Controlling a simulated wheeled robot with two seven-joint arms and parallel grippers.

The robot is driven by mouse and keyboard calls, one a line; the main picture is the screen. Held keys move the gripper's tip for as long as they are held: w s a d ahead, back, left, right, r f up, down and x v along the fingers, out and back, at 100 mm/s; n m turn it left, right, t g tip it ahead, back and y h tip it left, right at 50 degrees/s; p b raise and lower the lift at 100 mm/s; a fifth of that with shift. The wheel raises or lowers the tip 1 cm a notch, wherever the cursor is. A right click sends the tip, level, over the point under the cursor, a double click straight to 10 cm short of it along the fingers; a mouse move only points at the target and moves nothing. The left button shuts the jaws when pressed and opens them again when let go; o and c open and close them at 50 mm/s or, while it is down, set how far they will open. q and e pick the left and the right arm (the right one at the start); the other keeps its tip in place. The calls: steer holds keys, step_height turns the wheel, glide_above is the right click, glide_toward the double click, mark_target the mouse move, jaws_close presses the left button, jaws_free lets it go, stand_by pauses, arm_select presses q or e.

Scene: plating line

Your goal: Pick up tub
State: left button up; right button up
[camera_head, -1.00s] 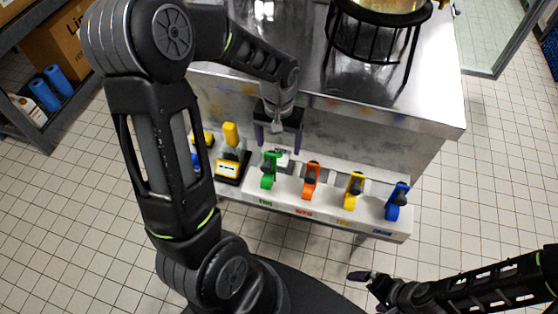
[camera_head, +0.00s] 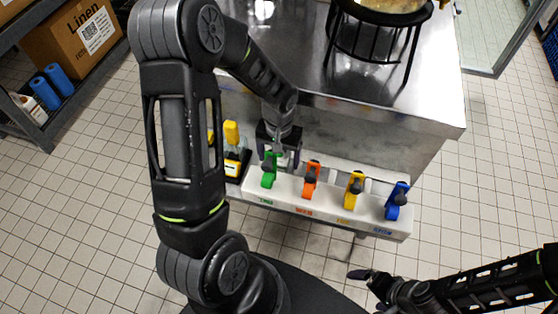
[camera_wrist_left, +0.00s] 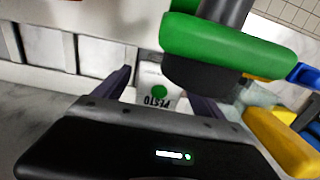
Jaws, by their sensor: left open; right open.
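A white tub (camera_wrist_left: 152,75) with a green dot and an upside-down "PESTO" label shows in the left wrist view, between the fingers of my left gripper (camera_wrist_left: 163,95). In the head view the left gripper (camera_head: 278,158) is over the back of the white rack, behind the green dispenser (camera_head: 269,170), and hides most of the tub. Its fingers are open; whether they touch the tub I cannot tell. The green dispenser (camera_wrist_left: 228,45) looms large close to the tub in the wrist view. My right gripper (camera_head: 362,277) is open and empty, low over the floor at the right.
The white rack (camera_head: 325,208) also bears an orange dispenser (camera_head: 311,180), a yellow dispenser (camera_head: 354,190) and a blue dispenser (camera_head: 396,202). A yellow-topped item (camera_head: 231,133) stands to the left. The steel counter (camera_head: 310,75) behind carries a pan on a black stand (camera_head: 370,40).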

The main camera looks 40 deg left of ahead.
mark_target(279, 155)
arm_select(q)
steer(key=shift+c, duration=0.2)
stand_by(0.4)
jaws_close()
stand_by(0.7)
steer(key=shift+r, duration=0.1)
step_height(279, 155, up, 10)
steer(key=shift+f, duration=0.1)
stand_by(0.3)
stand_by(0.7)
